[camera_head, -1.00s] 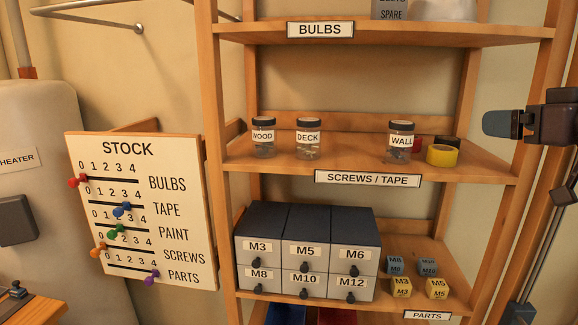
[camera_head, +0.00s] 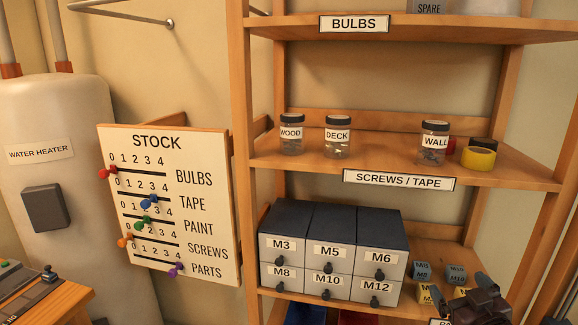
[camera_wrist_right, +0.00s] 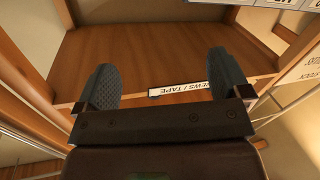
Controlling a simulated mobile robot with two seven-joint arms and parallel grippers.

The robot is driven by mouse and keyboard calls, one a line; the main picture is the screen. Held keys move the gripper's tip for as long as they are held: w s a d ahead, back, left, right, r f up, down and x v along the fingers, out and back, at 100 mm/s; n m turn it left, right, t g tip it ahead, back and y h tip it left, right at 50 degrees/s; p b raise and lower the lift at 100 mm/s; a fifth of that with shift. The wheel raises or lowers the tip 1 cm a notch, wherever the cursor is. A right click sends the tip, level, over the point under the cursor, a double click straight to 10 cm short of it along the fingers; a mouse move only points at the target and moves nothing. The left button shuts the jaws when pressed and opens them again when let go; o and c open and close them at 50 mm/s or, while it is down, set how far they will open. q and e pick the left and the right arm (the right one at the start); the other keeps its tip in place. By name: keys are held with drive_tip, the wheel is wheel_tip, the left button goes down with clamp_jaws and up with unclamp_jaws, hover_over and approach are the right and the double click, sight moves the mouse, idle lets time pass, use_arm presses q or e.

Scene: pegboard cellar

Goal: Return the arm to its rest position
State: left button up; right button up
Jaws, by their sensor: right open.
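My right gripper (camera_head: 474,302) shows at the lower right of the head view, in front of the right end of the lower shelf. It partly covers the small blue and yellow blocks there. In the right wrist view my right gripper (camera_wrist_right: 165,82) has its two dark fingers spread wide with nothing between them. The SCREWS / TAPE label (camera_wrist_right: 180,89) shows beyond the fingers, partly hidden by one. My left gripper is not in view.
The wooden shelf unit (camera_head: 242,130) carries jars, a yellow tape roll (camera_head: 479,157) and grey drawers (camera_head: 331,252). The STOCK board (camera_head: 165,210) with coloured pegs stands left of it. A water heater (camera_head: 60,110) is at far left.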

drive_tip(key=s+a+f+m+g, duration=0.1)
drive_tip(key=s+a+f+g, duration=0.2)
drive_tip(key=s+f, duration=0.8)
drive_tip(key=s+a+f+m+g, duration=0.1)
drive_tip(key=s+a+f+g, duration=0.2)
drive_tip(key=s+f, duration=0.8)
wheel_tip(320, 180, down, 4)
drive_tip(key=shift+s+a+r, duration=0.25)
drive_tip(key=shift+s+a, duration=0.05)
drive_tip(key=shift+a, duration=0.45)
